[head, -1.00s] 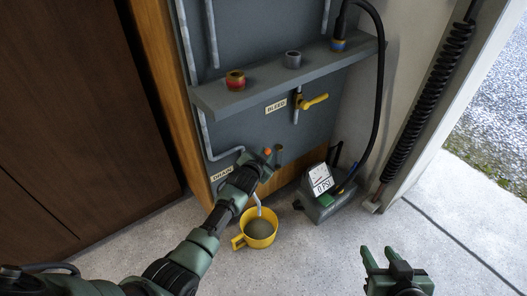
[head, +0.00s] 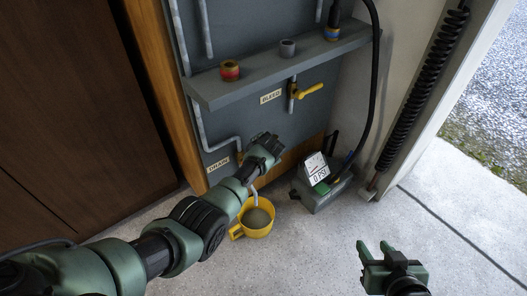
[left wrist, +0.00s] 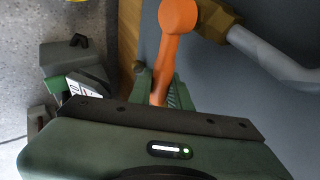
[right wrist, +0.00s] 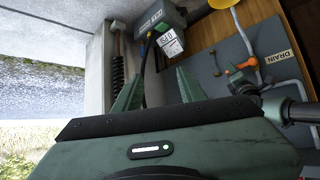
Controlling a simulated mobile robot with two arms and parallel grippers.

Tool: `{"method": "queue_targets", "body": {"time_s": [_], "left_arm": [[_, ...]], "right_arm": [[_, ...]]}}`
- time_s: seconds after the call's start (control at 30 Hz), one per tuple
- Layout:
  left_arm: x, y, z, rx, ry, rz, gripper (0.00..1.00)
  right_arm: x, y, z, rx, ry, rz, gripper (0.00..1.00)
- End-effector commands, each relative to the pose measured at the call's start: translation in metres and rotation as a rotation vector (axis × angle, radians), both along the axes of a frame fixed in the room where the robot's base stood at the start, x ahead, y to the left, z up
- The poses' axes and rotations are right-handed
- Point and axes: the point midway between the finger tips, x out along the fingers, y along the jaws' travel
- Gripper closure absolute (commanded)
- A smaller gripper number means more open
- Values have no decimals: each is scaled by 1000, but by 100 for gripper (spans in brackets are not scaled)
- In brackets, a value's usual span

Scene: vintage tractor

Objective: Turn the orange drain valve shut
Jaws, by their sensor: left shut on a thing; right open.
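The orange drain valve handle (left wrist: 168,55) shows in the left wrist view, with a round knob on a brass fitting (left wrist: 215,18) of a grey pipe. My left gripper (left wrist: 160,88) is shut on the handle's shaft. In the head view my left gripper (head: 268,146) is at the panel beside the DRAIN label (head: 218,165) and hides the handle. The handle also shows in the right wrist view (right wrist: 247,64). My right gripper (head: 388,250) is open and empty above the floor at the lower right.
A shelf (head: 262,73) and a yellow BLEED valve (head: 308,91) are above. Floor at right is clear.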

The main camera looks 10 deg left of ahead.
Motion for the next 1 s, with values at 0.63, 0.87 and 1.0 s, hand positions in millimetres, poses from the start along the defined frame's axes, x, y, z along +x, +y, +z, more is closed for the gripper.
{"method": "queue_targets", "body": {"time_s": [0.63, 0.87, 1.0], "left_arm": [[-2, 0, -9, 53, 73, 0, 100], [-2, 0, -9, 53, 71, 1, 59], [-1, 0, -8, 52, 69, 1, 59]], "right_arm": [[29, 12, 31, 47, -202, 15, 59], [29, 12, 31, 46, -201, 14, 59], [29, 12, 30, 46, -200, 15, 59]]}}
